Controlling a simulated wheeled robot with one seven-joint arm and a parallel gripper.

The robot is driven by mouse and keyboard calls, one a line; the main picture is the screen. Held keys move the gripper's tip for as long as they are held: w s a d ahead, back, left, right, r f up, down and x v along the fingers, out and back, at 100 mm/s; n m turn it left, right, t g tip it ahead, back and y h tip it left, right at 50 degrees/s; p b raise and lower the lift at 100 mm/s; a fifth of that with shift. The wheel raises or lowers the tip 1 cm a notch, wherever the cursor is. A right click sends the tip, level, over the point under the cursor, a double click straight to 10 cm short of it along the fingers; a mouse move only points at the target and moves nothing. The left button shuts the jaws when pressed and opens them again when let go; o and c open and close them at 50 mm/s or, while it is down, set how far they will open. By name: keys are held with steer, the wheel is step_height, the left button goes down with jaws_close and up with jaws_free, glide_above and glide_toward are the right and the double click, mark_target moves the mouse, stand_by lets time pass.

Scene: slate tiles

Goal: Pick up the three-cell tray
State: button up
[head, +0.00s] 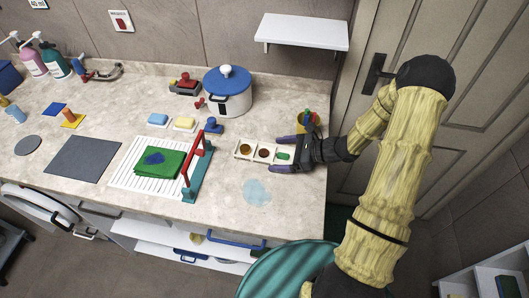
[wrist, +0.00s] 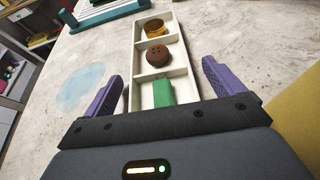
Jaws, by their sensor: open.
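The three-cell tray (head: 243,157) is a white, long tray on the counter, near the right end. In the wrist view the tray (wrist: 178,72) runs away from me, with a yellow-brown round thing (wrist: 153,27) in the far cell, a brown button-like disc (wrist: 158,56) in the middle cell and a green block (wrist: 163,92) in the near cell. My gripper (head: 285,154) is at the tray's right end. Its purple fingers (wrist: 163,80) are apart, one on each side of the near cell. A gap shows between the left finger and the tray; contact is not visible.
A red and teal rack (head: 196,165) stands left of the tray, beside a green folded cloth (head: 152,162). A cup with colourful contents (head: 307,121) is close behind my gripper. A pale blue patch (head: 257,191) marks the counter in front.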

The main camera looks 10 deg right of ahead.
stand_by(0.4)
steer(key=c, duration=1.1)
steer(key=shift+r, duration=0.15)
step_height(320, 180, up, 10)
steer(key=shift+b, duration=0.35)
